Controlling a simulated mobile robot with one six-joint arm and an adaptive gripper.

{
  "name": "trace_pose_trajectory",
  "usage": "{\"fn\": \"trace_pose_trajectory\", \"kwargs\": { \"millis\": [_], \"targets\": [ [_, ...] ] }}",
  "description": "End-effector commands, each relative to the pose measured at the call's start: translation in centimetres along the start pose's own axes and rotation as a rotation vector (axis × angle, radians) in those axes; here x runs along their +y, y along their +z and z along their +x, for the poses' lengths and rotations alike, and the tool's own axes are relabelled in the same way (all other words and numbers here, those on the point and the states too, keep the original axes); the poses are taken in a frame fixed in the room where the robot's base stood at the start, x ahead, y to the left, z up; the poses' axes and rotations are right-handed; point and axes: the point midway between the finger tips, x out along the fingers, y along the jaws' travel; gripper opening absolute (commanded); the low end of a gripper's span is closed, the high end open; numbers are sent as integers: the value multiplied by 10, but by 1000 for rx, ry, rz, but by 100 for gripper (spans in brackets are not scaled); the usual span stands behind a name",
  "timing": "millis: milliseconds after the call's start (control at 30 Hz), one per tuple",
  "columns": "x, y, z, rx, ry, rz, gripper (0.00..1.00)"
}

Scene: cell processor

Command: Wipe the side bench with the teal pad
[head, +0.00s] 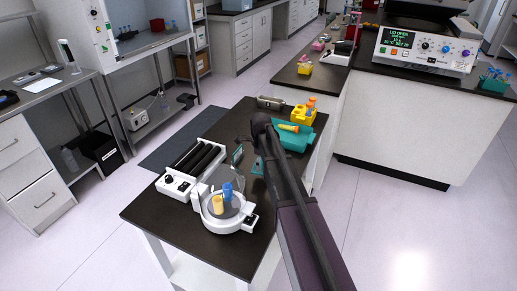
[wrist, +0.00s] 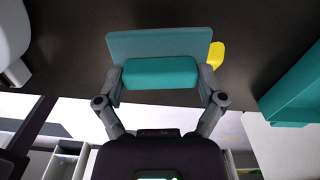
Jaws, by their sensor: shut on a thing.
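The teal pad (wrist: 160,42) is a flat plate with a block handle on its underside as seen in the wrist view. My gripper (wrist: 162,76) is shut on the handle, one finger at each end. In the head view a bit of the pad (head: 257,167) shows just left of my arm, over the middle of the side bench (head: 150,208); my arm hides the gripper and the rest. The side bench has a dark top, which also fills the top of the wrist view (wrist: 70,50). I cannot tell whether the pad touches it.
A white device with a round bowl (head: 222,216) and a roller device (head: 188,170) stand on the bench's left and front. A teal tray (head: 296,141), a yellow rack (head: 301,116) and a grey object (head: 270,102) stand at the back. The front left corner is bare.

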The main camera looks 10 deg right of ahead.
Motion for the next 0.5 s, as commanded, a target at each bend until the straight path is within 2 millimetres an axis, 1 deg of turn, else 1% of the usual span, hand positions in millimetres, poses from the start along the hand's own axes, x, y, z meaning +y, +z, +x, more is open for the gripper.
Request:
{"fn": "trace_pose_trajectory", "kwargs": {
  "millis": [33, 200, 333, 500],
  "targets": [
    [-10, 3, -10, 0, 0, 24, 27],
    [-31, 10, -26, 0, 0, 121, 27],
    [-40, 13, -31, 0, 0, 170, 27],
    [-41, 13, -30, 0, 0, 185, 27]
  ]
}}
